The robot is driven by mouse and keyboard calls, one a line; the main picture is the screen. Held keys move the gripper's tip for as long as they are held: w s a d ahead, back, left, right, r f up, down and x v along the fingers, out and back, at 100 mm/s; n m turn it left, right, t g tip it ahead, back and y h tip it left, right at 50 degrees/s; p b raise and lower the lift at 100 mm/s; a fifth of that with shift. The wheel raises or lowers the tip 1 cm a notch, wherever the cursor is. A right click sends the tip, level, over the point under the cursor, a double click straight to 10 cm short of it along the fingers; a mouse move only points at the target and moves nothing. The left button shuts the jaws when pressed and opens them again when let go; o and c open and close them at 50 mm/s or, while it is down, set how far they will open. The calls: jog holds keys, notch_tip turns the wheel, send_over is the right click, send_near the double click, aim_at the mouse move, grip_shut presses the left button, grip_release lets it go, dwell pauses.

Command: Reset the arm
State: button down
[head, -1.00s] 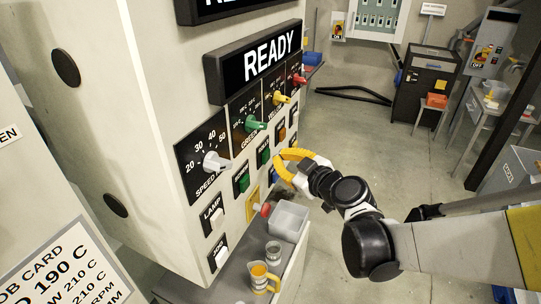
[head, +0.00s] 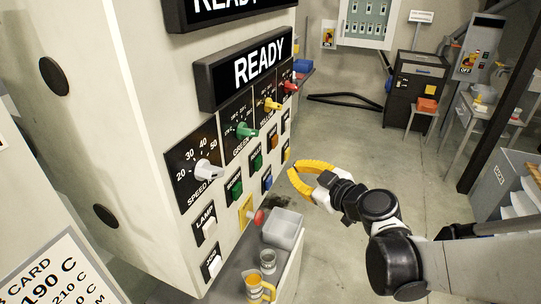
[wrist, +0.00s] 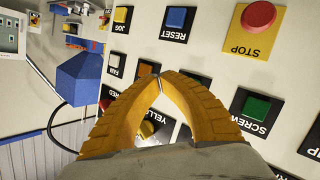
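My gripper (head: 292,176) has two yellow ribbed fingers. In the head view it hangs in the air to the right of the control panel's face, apart from it. In the wrist view the tips of my gripper (wrist: 155,76) meet, with nothing between them. The control panel (head: 150,110) carries knobs and buttons. Beyond the fingers in the wrist view are a blue RESET button (wrist: 176,19), a red STOP button (wrist: 258,14) and a green SCREW button (wrist: 256,107). The fingers hide part of the panel.
Below the panel, a ledge bears a grey bin (head: 283,229), a metal cup (head: 267,261) and a yellow-handled jug (head: 258,289). A READY display (head: 258,70) juts from the panel. Open floor (head: 375,140) lies behind my gripper. A dark cabinet (head: 416,85) stands further back.

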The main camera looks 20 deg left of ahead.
jog(key=s+d+f+m+g+h+b, duration=0.1)
jog(key=s+d+f+m+h+b, duration=0.1)
jog(key=s+d, duration=0.5)
jog(key=s+d+f+m+h+b, duration=0.2)
jog(key=s+d+f+m+h, duration=0.2)
jog(key=d, duration=1)
jog(key=s+d+f+m+g+h+b, duration=0.1)
jog(key=s+d+f+m+h+b, duration=0.1)
jog(key=s+d+m+h, duration=0.3)
jog(key=s+d+m, duration=0.4)
jog(key=s+d, duration=0.1)
jog(key=shift+d+f+g+h, duration=0.15)
jog(key=shift+f+g+h, duration=0.15)
jog(key=shift+f+h, duration=0.1)
